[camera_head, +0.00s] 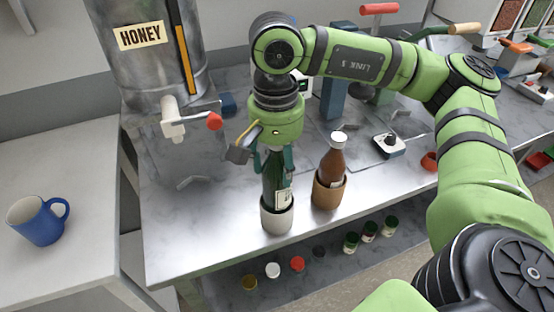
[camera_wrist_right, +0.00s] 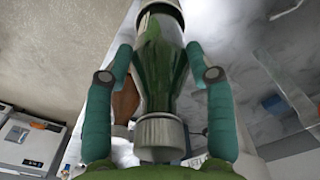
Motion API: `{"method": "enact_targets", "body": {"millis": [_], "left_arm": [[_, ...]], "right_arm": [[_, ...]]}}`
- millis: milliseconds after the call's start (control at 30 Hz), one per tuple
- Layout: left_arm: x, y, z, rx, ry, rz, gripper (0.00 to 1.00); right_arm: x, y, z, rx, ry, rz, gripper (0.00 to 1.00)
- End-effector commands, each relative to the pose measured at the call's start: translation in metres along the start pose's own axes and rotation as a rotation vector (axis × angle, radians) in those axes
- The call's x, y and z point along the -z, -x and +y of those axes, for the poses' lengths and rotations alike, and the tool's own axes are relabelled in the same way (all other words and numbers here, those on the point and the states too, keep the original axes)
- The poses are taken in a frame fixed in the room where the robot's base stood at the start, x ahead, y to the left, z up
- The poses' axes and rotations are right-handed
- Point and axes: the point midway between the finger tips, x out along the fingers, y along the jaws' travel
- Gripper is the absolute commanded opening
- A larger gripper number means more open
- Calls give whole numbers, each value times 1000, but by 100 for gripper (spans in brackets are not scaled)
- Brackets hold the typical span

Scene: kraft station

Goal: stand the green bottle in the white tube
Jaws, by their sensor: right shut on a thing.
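The green bottle (camera_head: 270,180) stands upright with its lower end inside the white tube (camera_head: 277,216), near the front edge of the metal table. My right gripper (camera_head: 272,155) comes down from above and is shut on the bottle's upper part. In the right wrist view the green bottle (camera_wrist_right: 160,65) lies between the two teal fingers, its grey cap close to the palm. The white tube's rim (camera_wrist_right: 163,8) shows at the top of that view. Whether the bottle rests on the tube's bottom is hidden. My left gripper is not in view.
A brown bottle (camera_head: 331,160) stands in a brown tube (camera_head: 327,190) just right of the white tube. The honey tank (camera_head: 150,50) with its red-knobbed tap stands behind left. A blue mug (camera_head: 38,220) is on the left counter. Several jars sit on a lower shelf.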

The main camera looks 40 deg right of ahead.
Motion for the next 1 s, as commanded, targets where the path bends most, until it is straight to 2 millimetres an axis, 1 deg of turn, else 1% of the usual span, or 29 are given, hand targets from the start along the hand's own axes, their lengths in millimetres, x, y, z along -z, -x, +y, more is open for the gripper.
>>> {"method": "enact_targets", "body": {"millis": [400, 733, 1000], "left_arm": [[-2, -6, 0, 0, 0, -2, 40], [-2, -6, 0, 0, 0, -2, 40], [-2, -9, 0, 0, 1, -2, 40]], "right_arm": [[0, 0, -1, 3, 0, 1, 0], [0, 1, 0, 2, 0, 1, 0], [0, -2, 0, 2, 0, 1, 0]]}}
